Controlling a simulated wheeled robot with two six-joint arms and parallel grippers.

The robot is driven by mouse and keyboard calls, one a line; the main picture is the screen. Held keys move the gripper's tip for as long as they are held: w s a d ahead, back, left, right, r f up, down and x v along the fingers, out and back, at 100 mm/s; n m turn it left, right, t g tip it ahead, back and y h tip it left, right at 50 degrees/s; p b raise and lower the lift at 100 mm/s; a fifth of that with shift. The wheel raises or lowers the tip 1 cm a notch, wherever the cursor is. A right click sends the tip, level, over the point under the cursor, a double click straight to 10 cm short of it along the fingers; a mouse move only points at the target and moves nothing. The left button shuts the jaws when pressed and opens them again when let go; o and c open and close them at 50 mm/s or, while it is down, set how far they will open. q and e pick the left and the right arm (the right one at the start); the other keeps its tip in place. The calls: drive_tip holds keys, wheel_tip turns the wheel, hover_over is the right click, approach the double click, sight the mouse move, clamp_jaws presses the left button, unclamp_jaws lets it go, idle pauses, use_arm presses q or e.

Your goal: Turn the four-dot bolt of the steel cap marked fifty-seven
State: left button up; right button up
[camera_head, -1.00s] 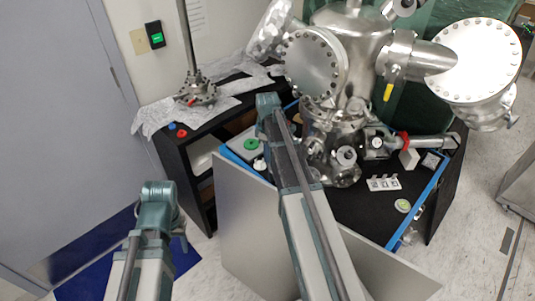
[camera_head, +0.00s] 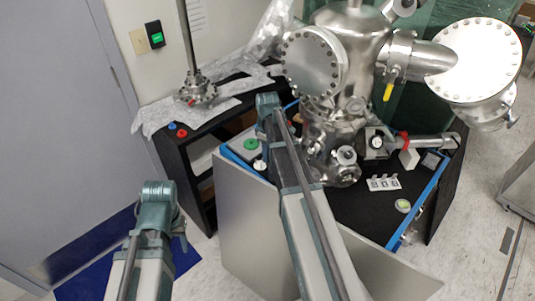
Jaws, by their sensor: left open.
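A steel vacuum chamber (camera_head: 352,40) stands on the dark bench. A round steel cap (camera_head: 314,63) ringed with bolts faces me on its left side. A larger bright round flange (camera_head: 476,58) is on the right, also ringed with bolts. Smaller fittings (camera_head: 344,157) sit low on the chamber. No number or dot marking is legible, so I cannot tell which cap is fifty-seven. My left arm rises at the lower left, well away from the chamber. My right arm crosses in front of the bench and its top joint is near the chamber's left side. No fingertips show on either arm.
Foil-covered shelving (camera_head: 150,116) with a steel post stands at the left. Grey panels hang at the bench front.

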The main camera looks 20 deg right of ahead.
drive_tip(key=shift+o, duration=1.2)
drive_tip(key=shift+r, duration=0.15)
wheel_tip(320, 180, up, 14)
drive_tip(key=p, duration=1.3)
drive_tip(key=shift+f+p, duration=0.25)
drive_tip(key=shift+p, duration=0.15)
